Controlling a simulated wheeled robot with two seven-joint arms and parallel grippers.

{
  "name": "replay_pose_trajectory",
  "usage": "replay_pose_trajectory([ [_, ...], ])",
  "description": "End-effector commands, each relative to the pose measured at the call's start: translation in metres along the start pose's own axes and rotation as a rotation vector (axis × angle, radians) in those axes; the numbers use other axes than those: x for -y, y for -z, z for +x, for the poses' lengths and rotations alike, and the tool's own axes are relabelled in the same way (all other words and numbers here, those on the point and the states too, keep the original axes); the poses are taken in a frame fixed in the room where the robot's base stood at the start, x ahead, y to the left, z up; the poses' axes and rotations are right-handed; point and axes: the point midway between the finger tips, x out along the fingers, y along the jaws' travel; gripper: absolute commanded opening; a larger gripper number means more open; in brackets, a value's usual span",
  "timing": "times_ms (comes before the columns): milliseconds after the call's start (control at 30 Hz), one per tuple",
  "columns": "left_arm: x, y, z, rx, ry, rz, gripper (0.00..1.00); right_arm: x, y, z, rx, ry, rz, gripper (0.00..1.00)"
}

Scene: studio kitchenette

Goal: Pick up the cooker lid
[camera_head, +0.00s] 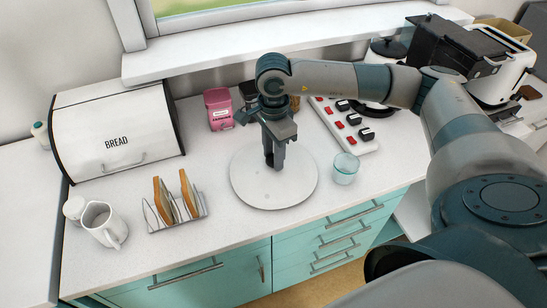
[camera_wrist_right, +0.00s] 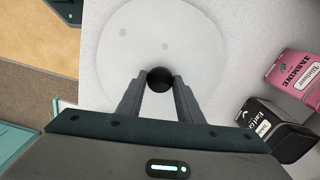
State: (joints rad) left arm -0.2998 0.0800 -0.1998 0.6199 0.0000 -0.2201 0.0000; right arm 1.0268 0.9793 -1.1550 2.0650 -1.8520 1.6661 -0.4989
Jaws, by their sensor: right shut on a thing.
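The cooker lid (camera_head: 250,185) is a pale round disc with a black knob, on or just above the white counter in the middle of the head view; I cannot tell whether it touches the counter. It also shows in the right wrist view (camera_wrist_right: 190,45), where the black knob (camera_wrist_right: 159,80) sits between my fingers. My right gripper (camera_head: 274,160) points straight down over the lid and is shut on its knob; its fingers show on both sides of it in the wrist view (camera_wrist_right: 159,88). My left gripper is not in view.
A glass cup (camera_head: 345,169) stands close right of the lid. A toast rack (camera_head: 178,216), a white jug (camera_head: 103,225) and a bread box (camera_head: 115,130) are to the left. A pink tin (camera_head: 219,108) and a white panel with black knobs (camera_head: 350,128) are behind.

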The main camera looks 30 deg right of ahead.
Motion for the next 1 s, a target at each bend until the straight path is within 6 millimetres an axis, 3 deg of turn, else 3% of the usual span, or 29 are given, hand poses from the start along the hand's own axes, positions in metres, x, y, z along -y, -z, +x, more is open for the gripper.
replay_pose_trajectory([
  [267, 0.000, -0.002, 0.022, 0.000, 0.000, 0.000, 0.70, 0.001, 0.000, -0.031, 0.002, 0.007, -0.002, 0.00],
  [667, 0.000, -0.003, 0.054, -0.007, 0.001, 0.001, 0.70, -0.035, 0.067, -0.076, -0.001, 0.005, 0.004, 0.00],
  [800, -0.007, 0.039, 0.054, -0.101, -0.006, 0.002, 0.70, -0.043, 0.082, -0.088, -0.001, 0.003, 0.003, 0.00],
  [1000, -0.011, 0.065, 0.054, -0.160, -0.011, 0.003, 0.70, -0.051, 0.097, -0.100, 0.000, 0.003, 0.002, 0.00],
])
